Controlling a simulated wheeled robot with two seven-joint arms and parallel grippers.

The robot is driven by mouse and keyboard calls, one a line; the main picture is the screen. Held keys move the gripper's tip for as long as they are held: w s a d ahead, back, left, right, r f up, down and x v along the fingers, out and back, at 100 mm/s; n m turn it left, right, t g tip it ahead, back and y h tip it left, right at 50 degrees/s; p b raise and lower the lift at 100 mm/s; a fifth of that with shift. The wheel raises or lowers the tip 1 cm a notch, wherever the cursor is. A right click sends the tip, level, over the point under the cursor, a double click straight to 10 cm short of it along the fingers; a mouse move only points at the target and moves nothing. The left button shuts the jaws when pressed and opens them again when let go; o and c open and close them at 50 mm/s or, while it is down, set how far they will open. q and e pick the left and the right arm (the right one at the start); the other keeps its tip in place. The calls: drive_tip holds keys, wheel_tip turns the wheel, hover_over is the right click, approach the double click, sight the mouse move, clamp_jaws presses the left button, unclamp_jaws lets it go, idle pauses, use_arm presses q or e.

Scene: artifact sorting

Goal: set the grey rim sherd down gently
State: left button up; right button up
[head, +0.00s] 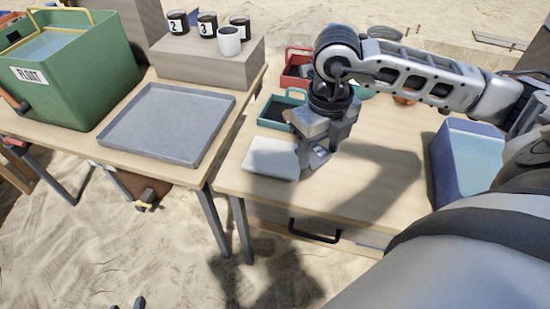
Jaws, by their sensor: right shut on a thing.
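My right gripper (316,163) points down at the right table, just right of a white pad (268,159). It is shut on the grey rim sherd, which the fingers hide, so I cannot tell whether it touches the pad or table. Two dark tips of my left gripper (126,305) show at the bottom edge, apart and empty, over the sand.
A grey tray (168,122) and a green FLOAT tub (85,75) stand on the left table. A teal bin (271,122) and red bin (291,80) stand behind the pad. A blue bin (438,165) stands right. Numbered cups (208,25) stand on a block.

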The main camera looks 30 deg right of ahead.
drive_tip(key=shift+w+f+m, duration=0.15)
drive_tip(key=shift+m, duration=0.15)
drive_tip(key=w+f, duration=0.4)
drive_tip(key=w, duration=0.5)
hover_over(277, 159)
drive_tip(key=f, duration=0.5)
drive_tip(key=shift+s, duration=0.25)
drive_tip(key=shift+w+f, duration=0.2)
drive_tip(key=shift+f, duration=0.05)
drive_tip(key=shift+w+f, duration=0.15)
drive_tip(key=shift+f, duration=1.55)
drive_tip(key=shift+f, duration=0.2)
drive_tip(key=o, duration=1)
